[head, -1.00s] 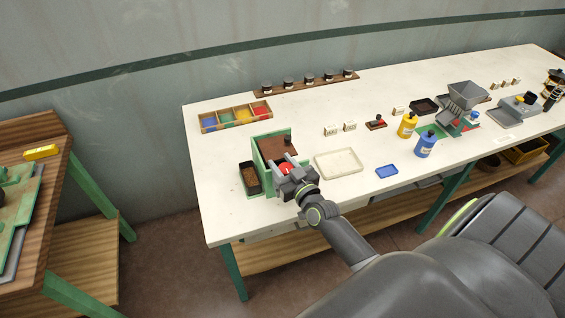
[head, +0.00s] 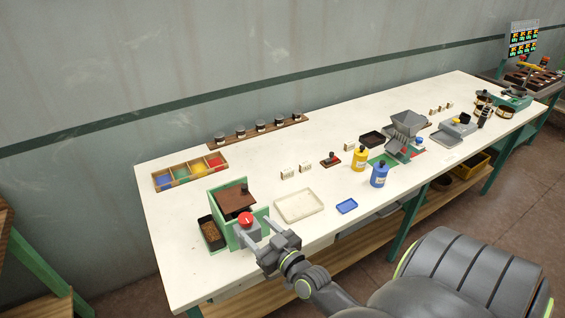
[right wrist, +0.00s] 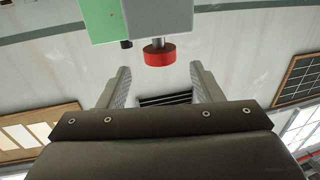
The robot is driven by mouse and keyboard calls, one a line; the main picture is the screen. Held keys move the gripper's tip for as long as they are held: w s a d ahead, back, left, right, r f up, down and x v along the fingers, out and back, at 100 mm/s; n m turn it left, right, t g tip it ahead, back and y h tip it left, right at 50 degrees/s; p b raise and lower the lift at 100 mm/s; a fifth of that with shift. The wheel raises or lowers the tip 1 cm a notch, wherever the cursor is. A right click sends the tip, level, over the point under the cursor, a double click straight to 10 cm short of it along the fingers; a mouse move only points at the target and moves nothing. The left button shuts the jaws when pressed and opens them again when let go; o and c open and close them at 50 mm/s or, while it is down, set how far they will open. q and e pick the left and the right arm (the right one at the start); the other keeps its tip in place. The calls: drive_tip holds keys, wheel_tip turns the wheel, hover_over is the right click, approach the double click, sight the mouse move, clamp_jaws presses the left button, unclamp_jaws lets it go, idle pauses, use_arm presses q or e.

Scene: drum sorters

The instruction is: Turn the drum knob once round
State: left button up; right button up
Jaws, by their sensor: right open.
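The drum sorter is a green box (head: 222,236) with a brown top (head: 234,199) at the near left of the white table. Its red knob (head: 246,219) sits on a grey block at its front. In the right wrist view the red knob (right wrist: 159,53) is on a short metal shaft, ahead of the fingertips and between their lines. My right gripper (head: 262,233) is open and empty, just to the right of the knob and apart from it; its two fingers also show in the right wrist view (right wrist: 160,75). My left gripper is not in view.
A black bin (head: 211,233) with brown contents stands left of the sorter. A wooden box (head: 190,172) with coloured compartments is behind. Yellow (head: 359,160) and blue bottles (head: 378,175) stand farther right.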

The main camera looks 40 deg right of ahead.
drive_tip(key=s+b, duration=0.3)
drive_tip(key=s, duration=0.6)
drive_tip(key=shift+s+a, duration=0.2)
drive_tip(key=shift+s, duration=0.2)
drive_tip(key=s+d+f+g+b, duration=0.1)
drive_tip(key=s+f+g, duration=0.15)
drive_tip(key=f, duration=0.85)
drive_tip(key=s+d+f+g, duration=0.1)
drive_tip(key=s+f+g, duration=0.15)
drive_tip(key=f, duration=0.75)
drive_tip(key=s+f+g+b, duration=0.1)
drive_tip(key=s+f+g, duration=0.15)
drive_tip(key=f, duration=0.85)
drive_tip(key=s+a+f+g+b, duration=0.1)
drive_tip(key=s+a+f+g, duration=0.2)
drive_tip(key=s+f+g, duration=0.6)
drive_tip(key=s+f, duration=1)
drive_tip(key=s, duration=0.2)
drive_tip(key=shift+s+a+f+b, duration=0.2)
drive_tip(key=shift+s+a+b, duration=0.05)
drive_tip(key=shift+s+b, duration=0.1)
